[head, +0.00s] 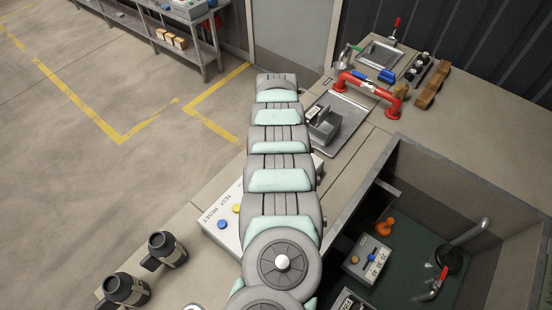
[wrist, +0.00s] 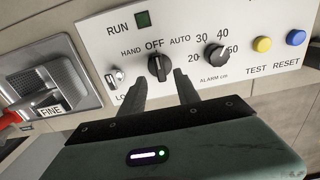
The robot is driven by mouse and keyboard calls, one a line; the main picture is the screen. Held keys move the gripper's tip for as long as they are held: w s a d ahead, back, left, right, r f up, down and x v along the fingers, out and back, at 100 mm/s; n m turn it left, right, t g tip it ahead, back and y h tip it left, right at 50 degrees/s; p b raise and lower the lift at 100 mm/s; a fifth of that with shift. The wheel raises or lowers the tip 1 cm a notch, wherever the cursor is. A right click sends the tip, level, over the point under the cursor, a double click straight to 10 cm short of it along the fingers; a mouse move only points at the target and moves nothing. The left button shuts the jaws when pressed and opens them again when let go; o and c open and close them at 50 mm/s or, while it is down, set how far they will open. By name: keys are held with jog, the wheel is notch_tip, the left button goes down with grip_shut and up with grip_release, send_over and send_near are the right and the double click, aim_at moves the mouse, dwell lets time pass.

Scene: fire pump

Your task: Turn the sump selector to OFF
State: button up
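The sump selector appears to be the black knob (wrist: 159,68) marked HAND, OFF and AUTO on a white panel (wrist: 105,40) in the wrist view. Its grip bar looks roughly upright, near the OFF mark; its exact pointing is hard to tell. My gripper (wrist: 160,76) is open, one finger at the knob's lower left and the other at its lower right. I cannot tell whether either finger touches it. In the head view my arm covers much of the panel (head: 209,213), and the gripper and selector are hidden.
The panel also bears a toggle (wrist: 115,77), an alarm knob (wrist: 216,56), a yellow TEST button (wrist: 262,44) and a blue RESET button (wrist: 296,38). A grey tray (wrist: 48,85) lies left. An open pit (head: 420,220) holds fittings; two dark cylinders (head: 168,249) stand front left.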

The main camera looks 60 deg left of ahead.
notch_tip(320, 180, up, 5)
dwell(0.8)
